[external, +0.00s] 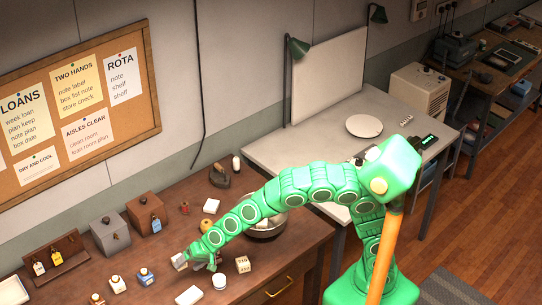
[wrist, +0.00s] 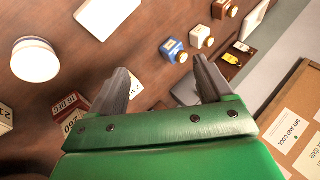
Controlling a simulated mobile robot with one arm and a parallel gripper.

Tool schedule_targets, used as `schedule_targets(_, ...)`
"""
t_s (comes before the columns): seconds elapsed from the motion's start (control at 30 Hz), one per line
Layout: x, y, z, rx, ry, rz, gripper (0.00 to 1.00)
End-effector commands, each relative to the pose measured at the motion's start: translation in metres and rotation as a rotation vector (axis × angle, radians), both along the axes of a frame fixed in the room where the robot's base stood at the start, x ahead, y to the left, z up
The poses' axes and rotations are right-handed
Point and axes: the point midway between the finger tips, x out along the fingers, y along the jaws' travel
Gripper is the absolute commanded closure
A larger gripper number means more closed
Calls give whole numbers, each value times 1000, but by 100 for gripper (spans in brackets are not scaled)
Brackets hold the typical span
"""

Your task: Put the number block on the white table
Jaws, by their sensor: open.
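A small cream block with dark characters (external: 243,264) stands on the brown wooden desk, right of my gripper. A pale block with a number at the left edge of the wrist view (wrist: 5,118) looks like the same one. A dark red block with "24 DEC" and "260" (wrist: 70,108) sits close by my left finger, partly hidden by it; I cannot tell which block the task names. My gripper (external: 190,262) is low over the desk, and in the wrist view (wrist: 162,86) its fingers are apart with nothing between them. The white table (external: 272,152) stands behind, upper right.
A round white-topped jar (external: 219,282) and a white card (external: 189,295) lie near my gripper. A metal bowl (external: 268,228) stands under my arm. Small bottles and boxes line the desk's left. The white table holds a plate (external: 364,126) and has free room at its left.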

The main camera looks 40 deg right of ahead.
Motion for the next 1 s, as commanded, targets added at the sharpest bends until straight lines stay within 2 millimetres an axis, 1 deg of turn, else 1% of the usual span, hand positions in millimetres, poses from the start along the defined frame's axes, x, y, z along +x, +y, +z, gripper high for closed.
schedule_targets(0.03,2,-12,1,-24,30,9,20)
schedule_targets(0.07,2,-19,0,-42,48,15,20)
schedule_targets(0.17,-1,-46,-4,-111,122,28,20)
schedule_targets(0.27,-3,-78,-8,-192,192,27,20)
schedule_targets(0.3,-4,-92,-10,-226,222,24,20)
schedule_targets(0.4,-8,-123,-13,-301,283,7,20)
schedule_targets(0.5,-10,-148,-14,-361,328,-11,20)
schedule_targets(0.7,-15,-185,-13,-448,395,-46,20)
schedule_targets(1.0,-19,-218,-10,-526,449,-85,20)
